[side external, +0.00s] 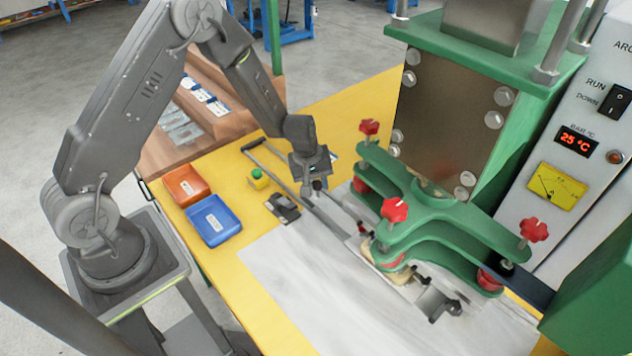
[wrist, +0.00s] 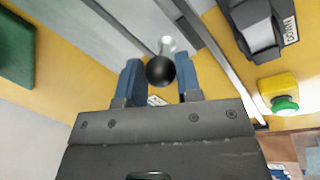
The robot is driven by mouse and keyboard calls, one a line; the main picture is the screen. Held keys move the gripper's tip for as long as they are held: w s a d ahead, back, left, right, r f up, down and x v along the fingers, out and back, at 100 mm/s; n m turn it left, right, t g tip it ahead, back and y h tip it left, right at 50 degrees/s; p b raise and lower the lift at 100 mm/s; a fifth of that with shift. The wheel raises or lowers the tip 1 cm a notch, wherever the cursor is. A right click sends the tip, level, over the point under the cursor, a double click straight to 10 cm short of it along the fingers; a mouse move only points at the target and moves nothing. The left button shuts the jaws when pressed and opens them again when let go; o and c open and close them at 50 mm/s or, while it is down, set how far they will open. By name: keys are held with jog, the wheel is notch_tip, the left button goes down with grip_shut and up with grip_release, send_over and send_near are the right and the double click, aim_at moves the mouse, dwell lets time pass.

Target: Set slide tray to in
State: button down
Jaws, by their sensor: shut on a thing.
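The black ball knob (wrist: 161,71) of the slide tray sits between the two blue fingers of my gripper (wrist: 153,84) in the wrist view, on a short silver stem. My gripper is shut on this knob. In the side view my gripper (side external: 318,187) is low over the slide rails (side external: 322,214), left of the green press. The knob is hard to make out there. The rails run from the yellow table's back left toward the press and also show in the wrist view (wrist: 215,50). The tray's far part is hidden under the green clamp plates.
The green press (side external: 430,215) with red star knobs stands right of my gripper. A black switch box (side external: 283,208) and a yellow box with a green button (side external: 258,178) are close on the left. Orange (side external: 185,185) and blue (side external: 213,220) bins lie farther left.

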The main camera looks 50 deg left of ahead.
jog(key=shift+d, duration=2.2)
jog(key=c, duration=0.8)
grip_release()
jog(key=shift+r, duration=0.15)
notch_tip(320, 180, up, 13)
jog(key=s+a, duration=0.1)
jog(key=s, duration=0.1)
jog(key=shift+a+r, duration=0.15)
jog(key=shift+a, duration=0.15)
jog(key=shift+s, duration=0.1)
